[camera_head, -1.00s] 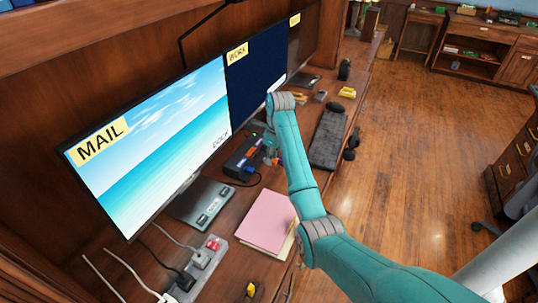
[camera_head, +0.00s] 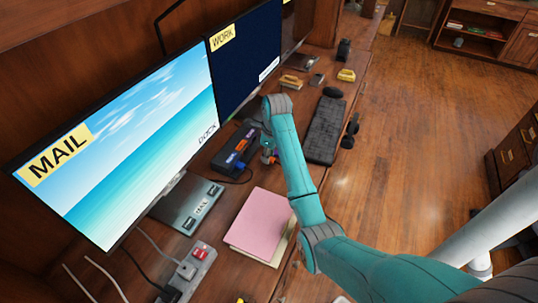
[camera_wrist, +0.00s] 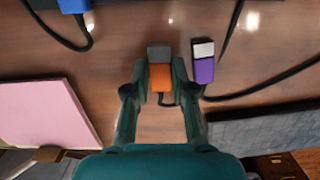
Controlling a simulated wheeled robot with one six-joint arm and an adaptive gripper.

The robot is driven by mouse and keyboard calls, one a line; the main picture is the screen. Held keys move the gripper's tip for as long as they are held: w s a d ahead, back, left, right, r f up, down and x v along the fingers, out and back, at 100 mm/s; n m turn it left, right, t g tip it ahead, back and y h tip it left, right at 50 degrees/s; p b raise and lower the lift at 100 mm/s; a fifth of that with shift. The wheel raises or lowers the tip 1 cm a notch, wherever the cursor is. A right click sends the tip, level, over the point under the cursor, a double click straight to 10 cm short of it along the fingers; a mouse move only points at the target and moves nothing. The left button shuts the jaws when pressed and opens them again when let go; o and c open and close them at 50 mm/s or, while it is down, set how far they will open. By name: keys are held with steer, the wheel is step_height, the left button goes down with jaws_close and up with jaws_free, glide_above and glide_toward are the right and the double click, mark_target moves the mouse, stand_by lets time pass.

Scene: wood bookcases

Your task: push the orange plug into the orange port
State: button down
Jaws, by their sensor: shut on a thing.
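My gripper (camera_wrist: 160,70) is shut on the orange plug (camera_wrist: 160,80) in the wrist view, one finger on each side. The plug's grey metal tip points up the picture, towards the dock, with bare desk between them. The dark dock (camera_head: 226,158) stands on the desk left of my gripper (camera_head: 267,146) in the head view. Only its edge shows at the top of the wrist view, with a blue plug (camera_wrist: 74,5) at it. An orange mark shows on the dock in the head view, but I cannot make out the port itself.
A purple plug (camera_wrist: 204,68) lies on the desk close to the right of my gripper. Black cables cross the desk. A pink folder (camera_head: 262,222) lies at the front, a dark keyboard (camera_head: 326,130) to the right. Monitors (camera_head: 125,135) stand behind the dock.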

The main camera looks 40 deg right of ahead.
mark_target(248, 153)
steer(key=shift+w+a, duration=0.35)
steer(key=shift+w, duration=0.5)
steer(key=shift+w+a, duration=0.3)
steer(key=shift+w, duration=0.55)
steer(key=shift+w+a, duration=0.35)
steer(key=shift+w, duration=0.5)
steer(key=shift+w+a, duration=0.25)
steer(key=shift+w, duration=0.4)
steer(key=shift+w+a, duration=0.2)
steer(key=shift+w, duration=0.4)
steer(key=c, duration=0.9)
jaws_free()
step_height(248, 153, up, 7)
steer(key=shift+s+d+r, duration=0.15)
steer(key=shift+s+r, duration=0.05)
steer(key=shift+s, duration=0.25)
